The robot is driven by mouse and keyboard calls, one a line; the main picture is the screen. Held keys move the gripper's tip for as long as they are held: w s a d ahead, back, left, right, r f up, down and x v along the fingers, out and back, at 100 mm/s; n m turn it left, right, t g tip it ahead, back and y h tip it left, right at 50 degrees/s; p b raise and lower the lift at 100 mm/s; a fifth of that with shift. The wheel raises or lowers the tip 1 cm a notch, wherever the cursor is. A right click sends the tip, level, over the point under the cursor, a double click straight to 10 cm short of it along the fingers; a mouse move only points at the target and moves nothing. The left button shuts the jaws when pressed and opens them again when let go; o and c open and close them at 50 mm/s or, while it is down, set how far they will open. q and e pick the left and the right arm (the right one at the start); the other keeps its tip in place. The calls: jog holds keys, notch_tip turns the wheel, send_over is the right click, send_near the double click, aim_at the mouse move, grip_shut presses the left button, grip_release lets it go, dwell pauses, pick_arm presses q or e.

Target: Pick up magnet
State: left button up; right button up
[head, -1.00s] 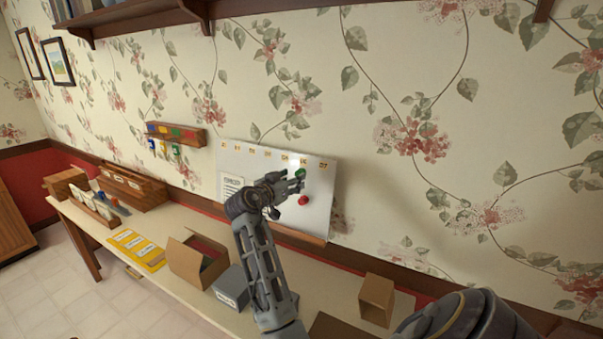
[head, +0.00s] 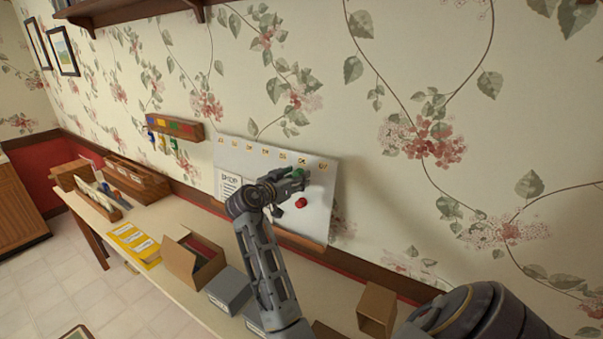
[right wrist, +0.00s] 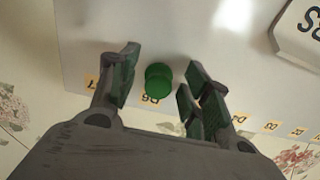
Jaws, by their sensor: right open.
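A green round magnet (right wrist: 158,80) sits on the white board near a small label in the right wrist view. My right gripper (right wrist: 162,60) is open, with one finger on each side of the green magnet and a visible gap on both sides. In the head view my right gripper (head: 302,181) is at the upper right part of the whiteboard (head: 318,215) and partly covers the green magnet (head: 298,172). A red magnet (head: 301,203) is on the board just below the gripper. My left gripper is not in view.
Below the board is a long table (head: 175,217) with an open cardboard box (head: 194,260), a grey box (head: 229,289), a yellow folder (head: 134,244) and a small brown box (head: 377,308). A wooden rack (head: 175,127) hangs left of the board. The wall right of the board is clear.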

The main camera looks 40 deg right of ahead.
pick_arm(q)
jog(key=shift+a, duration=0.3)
pick_arm(e)
jog(key=shift+a+r, duration=0.15)
jog(key=shift+a, duration=0.1)
jog(key=shift+d, duration=0.1)
jog(key=shift+c, duration=1)
jog(key=c, duration=0.7)
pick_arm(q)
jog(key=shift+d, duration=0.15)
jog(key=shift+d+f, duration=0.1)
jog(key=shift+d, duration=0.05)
